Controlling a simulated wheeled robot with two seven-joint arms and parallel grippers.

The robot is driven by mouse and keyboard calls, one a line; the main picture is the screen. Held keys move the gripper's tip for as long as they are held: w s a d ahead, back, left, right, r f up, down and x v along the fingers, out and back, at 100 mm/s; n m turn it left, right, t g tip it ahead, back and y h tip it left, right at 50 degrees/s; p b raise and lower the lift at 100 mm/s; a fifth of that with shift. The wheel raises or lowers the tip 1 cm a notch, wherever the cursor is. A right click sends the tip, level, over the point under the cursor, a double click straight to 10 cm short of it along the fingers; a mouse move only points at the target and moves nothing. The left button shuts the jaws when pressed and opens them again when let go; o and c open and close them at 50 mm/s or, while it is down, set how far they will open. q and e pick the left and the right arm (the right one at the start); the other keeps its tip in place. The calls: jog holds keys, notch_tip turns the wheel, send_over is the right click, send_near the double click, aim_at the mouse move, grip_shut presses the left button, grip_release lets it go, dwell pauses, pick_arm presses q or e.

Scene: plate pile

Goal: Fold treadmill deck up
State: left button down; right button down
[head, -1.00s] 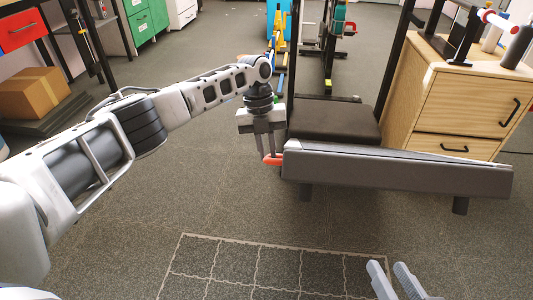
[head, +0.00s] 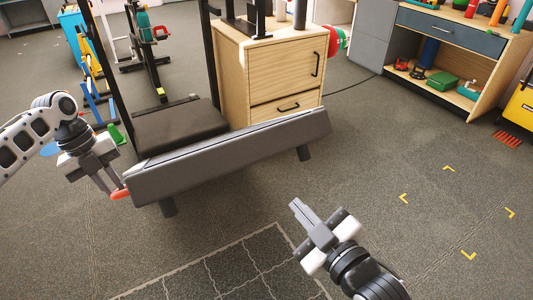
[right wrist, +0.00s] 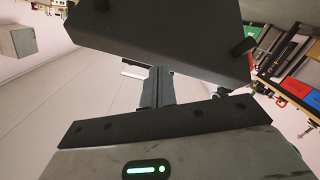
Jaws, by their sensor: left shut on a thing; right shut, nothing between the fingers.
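The treadmill deck (head: 235,158) is a long grey slab in the left middle of the head view, with short dark feet under it. A black pad (head: 178,124) lies behind it between dark uprights. An orange-red grip (head: 119,194) sits at the deck's left end. My left gripper (head: 116,188) is shut on this grip. My right gripper (head: 296,206) is shut and empty, in front of the deck's right part and apart from it. In the right wrist view, its fingers (right wrist: 158,86) point toward a dark slab with feet, apparently the deck's underside (right wrist: 165,38).
A wooden drawer cabinet (head: 285,75) stands close behind the deck's right end. A workbench (head: 465,55) stands at the back right. White grid lines (head: 235,265) mark the floor in front. Floor at right, with yellow corner marks (head: 468,255), is clear.

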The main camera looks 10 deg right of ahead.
pick_arm(q)
jog(key=shift+w, duration=0.15)
jog(key=shift+a, duration=0.1)
pick_arm(e)
jog(key=w+d+f+n+t, duration=0.1)
jog(key=w+d+f+n, duration=0.3)
jog(key=n, duration=1.1)
jog(key=s+d+f+n+t, duration=0.15)
jog(key=d+n, duration=0.55)
jog(key=n, duration=0.8)
jog(key=r+x, duration=0.2)
jog(key=x, duration=1.1)
jog(key=shift+a+r+y, duration=0.4)
